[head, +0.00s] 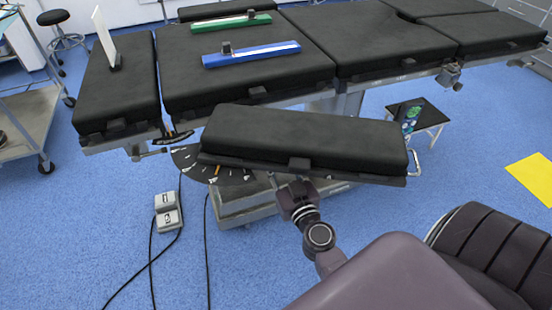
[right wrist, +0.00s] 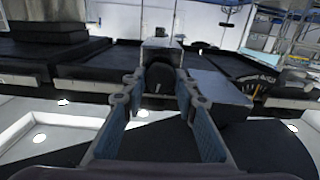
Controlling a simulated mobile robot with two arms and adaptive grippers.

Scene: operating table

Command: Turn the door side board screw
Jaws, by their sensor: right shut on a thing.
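The black padded side board (head: 305,138) sticks out from the near side of the operating table in the head view. My right gripper (head: 293,183) is under the near edge of this board, below a small dark block on its rim. In the right wrist view, the two fingers of my right gripper (right wrist: 157,82) stand on either side of a dark rounded knob (right wrist: 160,76), likely the side board screw, and are shut on it. In the head view the knob is hidden by the board and gripper. My left gripper is not in view.
The operating table (head: 400,47) carries a blue bar (head: 250,55), a green bar (head: 230,22) and a white upright plate (head: 103,35). A foot pedal (head: 167,210) with cables lies on the blue floor. A small black stool (head: 428,116) stands at right. Floor at lower left is mostly clear.

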